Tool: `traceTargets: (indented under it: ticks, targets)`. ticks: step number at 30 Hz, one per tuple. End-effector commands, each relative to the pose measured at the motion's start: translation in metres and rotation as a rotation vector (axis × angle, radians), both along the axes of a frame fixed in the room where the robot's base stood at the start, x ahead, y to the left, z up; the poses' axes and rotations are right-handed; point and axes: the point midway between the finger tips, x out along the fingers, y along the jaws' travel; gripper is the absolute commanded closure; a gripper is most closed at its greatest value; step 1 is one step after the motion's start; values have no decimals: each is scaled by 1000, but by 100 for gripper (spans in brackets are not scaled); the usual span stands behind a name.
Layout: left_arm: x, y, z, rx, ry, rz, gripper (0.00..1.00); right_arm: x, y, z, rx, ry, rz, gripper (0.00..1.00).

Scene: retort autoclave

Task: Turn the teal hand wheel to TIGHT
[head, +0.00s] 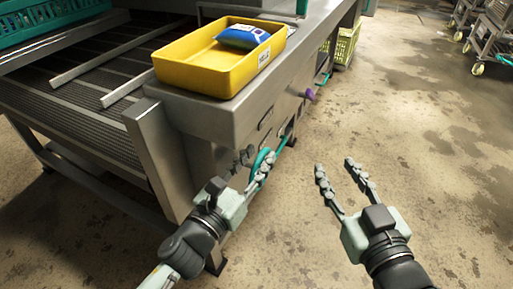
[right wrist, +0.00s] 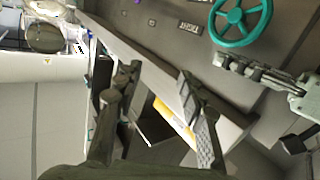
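The teal hand wheel (head: 262,159) is on the side panel of the steel machine, partly hidden behind my left gripper in the head view. In the right wrist view the spoked wheel (right wrist: 240,41) shows near the top edge, with its top cut off. My left gripper (head: 266,164) is right beside the wheel; its fingers (right wrist: 245,68) lie just below the rim in the right wrist view. I cannot tell whether they touch it, or how far they are open. My right gripper (head: 333,164) is open and empty over the floor, right of the wheel.
A yellow tray (head: 190,72) with a blue pouch (head: 243,37) sits on the machine's ledge. A purple knob (head: 310,94) is on the panel beyond the wheel. A dark label plate (right wrist: 190,27) is beside the wheel. A yellow-green crate (head: 346,44) stands farther back.

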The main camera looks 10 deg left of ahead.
Motion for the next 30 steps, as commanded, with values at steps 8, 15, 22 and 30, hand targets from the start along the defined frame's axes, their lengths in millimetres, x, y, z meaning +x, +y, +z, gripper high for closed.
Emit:
traceTargets:
  ticks: [8,15,22,30]
  targets:
    - [-2,2,-29,85,38,69,66,-8,-17,2,66,53,-42,60]
    - [35,-10,-28,82,37,67,66,-8,-21,-6,50,84,-50,60]
    - [58,-19,-29,82,39,67,66,-8,-20,-5,52,80,-49,60]
    - [62,-20,-29,82,40,67,66,-8,-20,-4,54,78,-48,60]
